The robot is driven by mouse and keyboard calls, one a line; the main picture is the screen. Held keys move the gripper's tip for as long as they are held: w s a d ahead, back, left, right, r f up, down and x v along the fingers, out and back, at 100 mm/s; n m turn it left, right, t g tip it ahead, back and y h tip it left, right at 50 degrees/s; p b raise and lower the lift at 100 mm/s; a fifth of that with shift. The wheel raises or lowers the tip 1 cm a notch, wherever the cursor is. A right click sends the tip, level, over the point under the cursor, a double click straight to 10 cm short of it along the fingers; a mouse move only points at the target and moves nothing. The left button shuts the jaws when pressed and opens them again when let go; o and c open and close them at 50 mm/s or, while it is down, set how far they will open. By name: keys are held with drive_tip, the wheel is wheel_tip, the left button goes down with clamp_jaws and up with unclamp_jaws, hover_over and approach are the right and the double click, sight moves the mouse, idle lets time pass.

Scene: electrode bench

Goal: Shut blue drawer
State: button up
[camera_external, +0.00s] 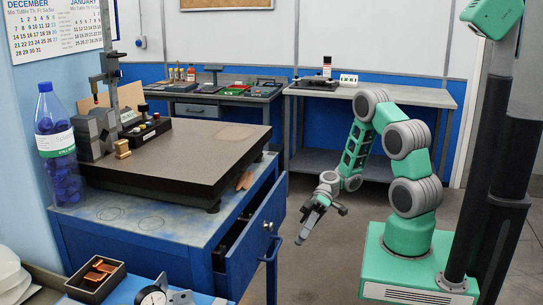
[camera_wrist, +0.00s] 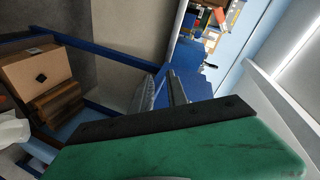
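The blue drawer (camera_external: 255,240) is in the blue bench at the left of the external view. It stands pulled out, with a dark gap behind its front panel and dark contents partly visible inside. A round pale knob (camera_external: 268,226) is on its front. My gripper (camera_external: 303,234) is in front of the drawer, to its right in the picture, pointing down and apart from it. In the wrist view, the two grey fingers (camera_wrist: 161,90) stand apart with nothing seen between them. Blue surfaces show beyond the fingers, but I cannot tell which is the drawer.
A dark stone plate (camera_external: 190,155) lies on the blue bench. A blue bottle (camera_external: 58,150) and a small tray (camera_external: 95,280) stand at the left. A grey bench (camera_external: 400,96) is behind my arm. A cardboard box (camera_wrist: 38,75) shows in the wrist view. Floor between drawer and base is clear.

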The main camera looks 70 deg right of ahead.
sight(278, 246)
drive_tip(key=w+a+m, duration=0.2)
drive_tip(key=m, duration=0.2)
drive_tip(key=w+a+m+t, duration=0.1)
drive_tip(key=w+a+m, duration=0.1)
drive_tip(key=m, duration=0.3)
drive_tip(key=w+a+f+m+t, duration=0.1)
drive_tip(key=w+a+m, duration=0.1)
drive_tip(key=m, duration=0.2)
drive_tip(key=shift+a+f+m, duration=0.1)
drive_tip(key=shift+a+m, duration=0.25)
drive_tip(key=shift+m, duration=0.05)
clamp_jaws()
idle(0.8)
